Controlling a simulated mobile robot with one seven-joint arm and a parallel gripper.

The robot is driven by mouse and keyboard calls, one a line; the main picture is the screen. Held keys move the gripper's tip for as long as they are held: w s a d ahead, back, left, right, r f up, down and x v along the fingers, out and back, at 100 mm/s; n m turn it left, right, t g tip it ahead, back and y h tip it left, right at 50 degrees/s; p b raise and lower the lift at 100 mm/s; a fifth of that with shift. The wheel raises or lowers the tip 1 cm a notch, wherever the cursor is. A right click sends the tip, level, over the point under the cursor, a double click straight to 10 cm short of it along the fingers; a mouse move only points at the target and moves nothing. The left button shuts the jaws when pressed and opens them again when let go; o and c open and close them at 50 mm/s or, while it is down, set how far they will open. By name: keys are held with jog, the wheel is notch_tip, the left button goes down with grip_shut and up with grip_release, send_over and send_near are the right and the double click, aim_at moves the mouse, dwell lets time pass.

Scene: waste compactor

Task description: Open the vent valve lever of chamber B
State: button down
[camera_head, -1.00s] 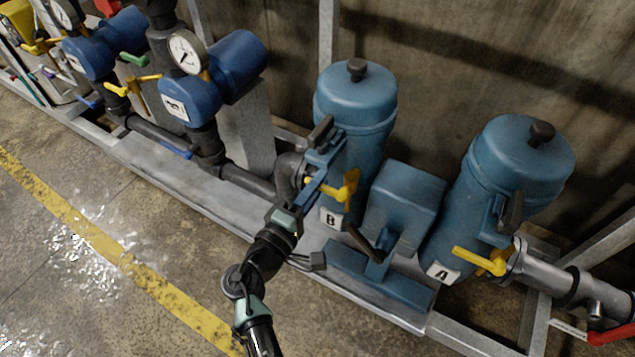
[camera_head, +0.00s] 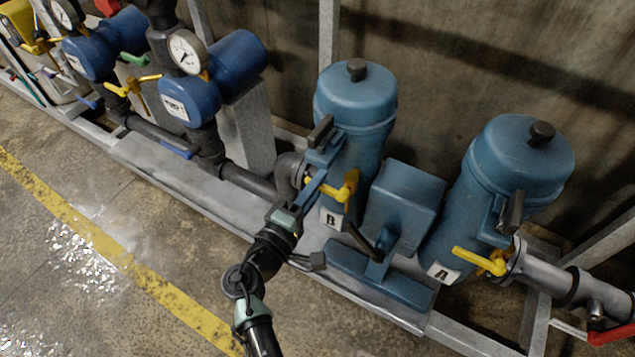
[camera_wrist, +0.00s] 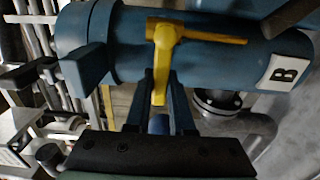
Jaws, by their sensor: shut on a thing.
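Chamber B (camera_head: 355,100) is a blue upright canister with a white label B (camera_head: 328,218). Its yellow vent valve lever (camera_head: 348,187) sits low on its front, above and right of the label. In the wrist view the lever (camera_wrist: 208,35) has a long arm pointing right towards the B label (camera_wrist: 286,72) and a shorter arm pointing down. My gripper (camera_head: 318,180) reaches the lever from the lower left. In the wrist view my gripper (camera_wrist: 161,85) has its two dark fingers on either side of the shorter arm, shut on it.
Chamber A (camera_head: 515,165) stands to the right with its own yellow lever (camera_head: 480,260). A blue box unit (camera_head: 405,200) with a dark handle stands between the chambers. A blue pump (camera_head: 230,65) and pressure gauge (camera_head: 186,51) are left. The floor in front is clear.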

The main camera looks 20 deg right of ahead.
jog(key=shift+f, duration=0.15)
jog(key=n, duration=0.1)
jog(key=f+n, duration=0.1)
jog(key=n, duration=0.2)
jog(key=shift+s+d+f+n, duration=0.1)
jog(key=shift+s+f+n, duration=0.1)
jog(key=shift+f+n, duration=0.15)
jog(key=shift+s+d+f+n+p, duration=0.55)
jog(key=shift+n+p, duration=0.25)
jog(key=shift+n, duration=1.4)
jog(key=shift+s+d+f+n+p, duration=0.45)
jog(key=shift+s+n+p, duration=0.3)
jog(key=shift+n, duration=1.5)
jog(key=shift+s+d+f+n+p, duration=0.55)
jog(key=shift+n+p, duration=0.3)
jog(key=shift+n, duration=1.35)
jog(key=shift+a+f, duration=0.1)
jog(key=c, duration=0.8)
grip_release()
jog(key=p+v, duration=0.2)
jog(key=v, duration=1.1)
